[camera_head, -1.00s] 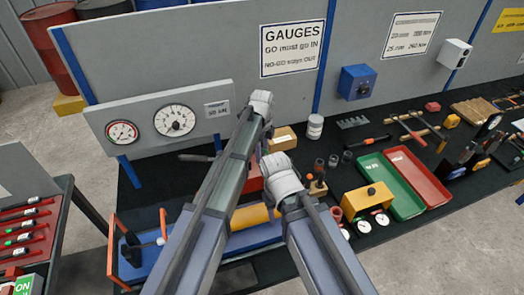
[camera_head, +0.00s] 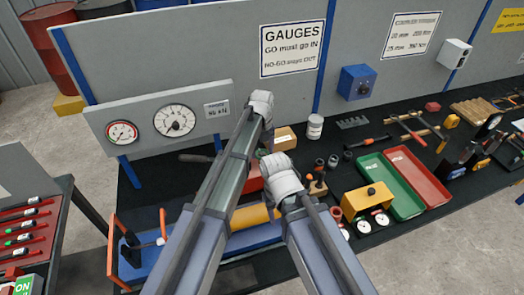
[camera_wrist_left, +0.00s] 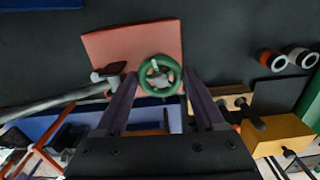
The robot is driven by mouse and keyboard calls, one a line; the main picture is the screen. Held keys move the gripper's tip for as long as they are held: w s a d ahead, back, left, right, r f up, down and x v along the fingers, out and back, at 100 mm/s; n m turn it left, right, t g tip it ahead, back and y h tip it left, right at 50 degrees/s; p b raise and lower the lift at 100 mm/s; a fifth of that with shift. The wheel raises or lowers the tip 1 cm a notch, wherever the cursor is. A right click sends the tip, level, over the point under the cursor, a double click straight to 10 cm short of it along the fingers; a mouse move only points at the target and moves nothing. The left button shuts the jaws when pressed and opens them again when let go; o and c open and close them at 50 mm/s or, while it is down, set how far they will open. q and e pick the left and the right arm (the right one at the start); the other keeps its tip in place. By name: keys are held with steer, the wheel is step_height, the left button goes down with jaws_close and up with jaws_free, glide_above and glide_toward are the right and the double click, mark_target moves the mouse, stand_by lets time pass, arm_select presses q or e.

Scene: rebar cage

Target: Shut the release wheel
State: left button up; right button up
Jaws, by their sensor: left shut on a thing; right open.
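The green release wheel (camera_wrist_left: 146,77) shows in the left wrist view, in front of a red block (camera_wrist_left: 118,45). My left gripper (camera_wrist_left: 160,78) is shut on the wheel, with a dark finger on either side of its rim. In the head view my left arm mostly hides the red block (camera_head: 247,187) and the wheel. A yellow cylinder (camera_head: 250,217) lies on a blue base (camera_head: 190,254) beside the block. A grey bar (camera_wrist_left: 55,105) reaches toward the block from the left. My right wrist shows lower in the head view; its gripper fingers are hidden.
Two round gauges, a red-faced one (camera_head: 121,132) and a white one (camera_head: 174,121), hang on a grey panel behind. Green (camera_head: 389,188) and red (camera_head: 417,180) trays, a yellow block (camera_head: 368,199) and several tools crowd the bench to the right. An orange frame (camera_head: 112,252) stands left.

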mark_target(262, 153)
arm_select(q)
steer(key=shift+m, duration=0.8)
steer(key=o, duration=1.4)
steer(key=shift+c, duration=0.2)
steer(key=shift+r, duration=0.1)
step_height(262, 153, up, 8)
steer(key=p, duration=0.8)
steer(key=shift+f, duration=0.2)
